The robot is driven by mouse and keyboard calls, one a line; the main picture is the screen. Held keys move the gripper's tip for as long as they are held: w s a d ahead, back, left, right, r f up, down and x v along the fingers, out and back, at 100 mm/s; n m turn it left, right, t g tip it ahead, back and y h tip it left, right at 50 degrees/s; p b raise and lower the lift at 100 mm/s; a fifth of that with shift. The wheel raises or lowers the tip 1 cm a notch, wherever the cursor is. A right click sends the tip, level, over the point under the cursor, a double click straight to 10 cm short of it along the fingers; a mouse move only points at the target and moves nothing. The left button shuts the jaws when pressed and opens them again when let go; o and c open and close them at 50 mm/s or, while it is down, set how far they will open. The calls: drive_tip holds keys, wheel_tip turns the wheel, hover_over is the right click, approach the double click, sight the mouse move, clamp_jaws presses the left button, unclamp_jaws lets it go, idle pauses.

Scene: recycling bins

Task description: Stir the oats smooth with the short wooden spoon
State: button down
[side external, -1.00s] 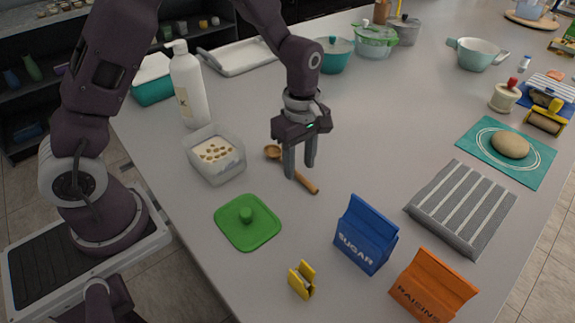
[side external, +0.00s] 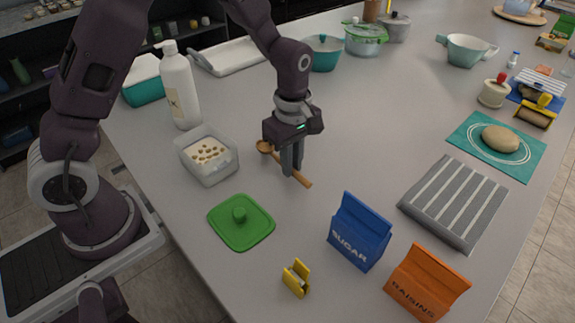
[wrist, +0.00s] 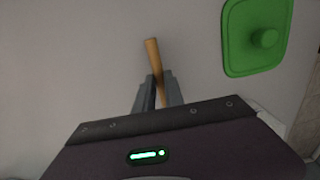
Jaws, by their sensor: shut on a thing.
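The short wooden spoon (side external: 304,180) lies on the grey table, its bowl toward the oats and its handle toward the front right. My gripper (side external: 291,172) points down over it and is shut on its handle. In the wrist view the handle (wrist: 152,58) sticks out beyond my fingertips (wrist: 157,92); the spoon's bowl is hidden there. The oats (side external: 208,152) show as a pale mass with brown lumps in a clear square container (side external: 212,172), open at the top, left of my gripper.
A green lid (side external: 240,232) lies in front of the container; it also shows in the wrist view (wrist: 240,45). A white pump bottle (side external: 180,95) stands behind the container. A yellow clip (side external: 297,279), blue sugar bag (side external: 358,235) and orange raisins bag (side external: 425,285) stand in front.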

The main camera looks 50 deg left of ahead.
wheel_tip(320, 180, up, 8)
drive_tip(key=shift+a, duration=0.1)
drive_tip(key=s+a+r+h, duration=0.9)
drive_tip(key=s+a+r, duration=0.1)
drive_tip(key=s+r, duration=0.2)
drive_tip(key=d+r+x, duration=0.1)
drive_tip(key=x, duration=0.8)
drive_tip(key=a+f, duration=0.7)
drive_tip(key=shift+w+n, duration=0.15)
drive_tip(key=shift+n, duration=0.15)
drive_tip(key=shift+a, duration=0.15)
